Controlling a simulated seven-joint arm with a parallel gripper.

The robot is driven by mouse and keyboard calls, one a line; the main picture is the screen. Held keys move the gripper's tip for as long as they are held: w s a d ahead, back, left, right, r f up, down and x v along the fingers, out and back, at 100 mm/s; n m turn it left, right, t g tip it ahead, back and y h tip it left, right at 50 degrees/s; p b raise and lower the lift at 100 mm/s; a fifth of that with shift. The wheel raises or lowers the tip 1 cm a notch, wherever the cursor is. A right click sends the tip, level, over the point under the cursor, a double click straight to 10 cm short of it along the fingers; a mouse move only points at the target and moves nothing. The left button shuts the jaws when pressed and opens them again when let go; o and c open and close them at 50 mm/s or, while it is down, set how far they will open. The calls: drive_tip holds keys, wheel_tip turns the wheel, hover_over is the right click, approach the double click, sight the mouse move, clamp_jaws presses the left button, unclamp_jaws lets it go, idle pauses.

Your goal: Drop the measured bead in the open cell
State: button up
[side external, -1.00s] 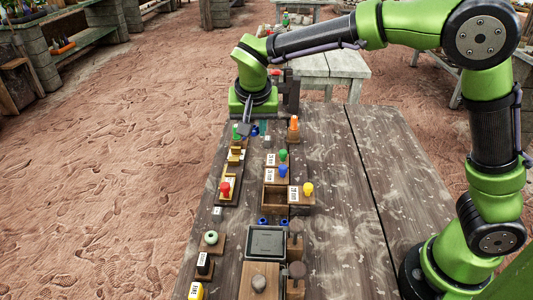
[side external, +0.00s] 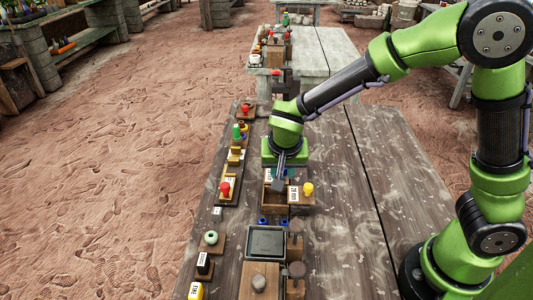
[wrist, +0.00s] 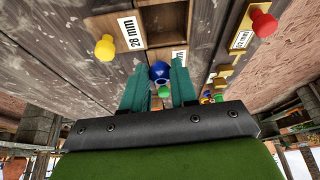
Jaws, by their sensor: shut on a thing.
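My gripper (side external: 279,184) is over the row of boxes on the table, its teal fingers shut on a small blue bead (wrist: 160,70) with a hole, seen between the fingertips in the wrist view. The open cell (wrist: 165,22) is a wooden compartment just ahead of the fingertips in that view. It also shows in the side view (side external: 268,198), partly hidden by the gripper. A lid with a yellow knob (side external: 308,188) and a "28 mm" label (wrist: 130,33) sits beside the open cell.
A red-knobbed piece (side external: 225,188) stands left of the cell. A dark square tray (side external: 265,242) and blue rings (side external: 284,222) lie nearer the camera. The table's right side (side external: 350,230) is clear.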

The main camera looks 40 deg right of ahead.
drive_tip(key=shift+f, duration=0.3)
drive_tip(key=o, duration=0.9)
drive_tip(key=v, duration=1.7)
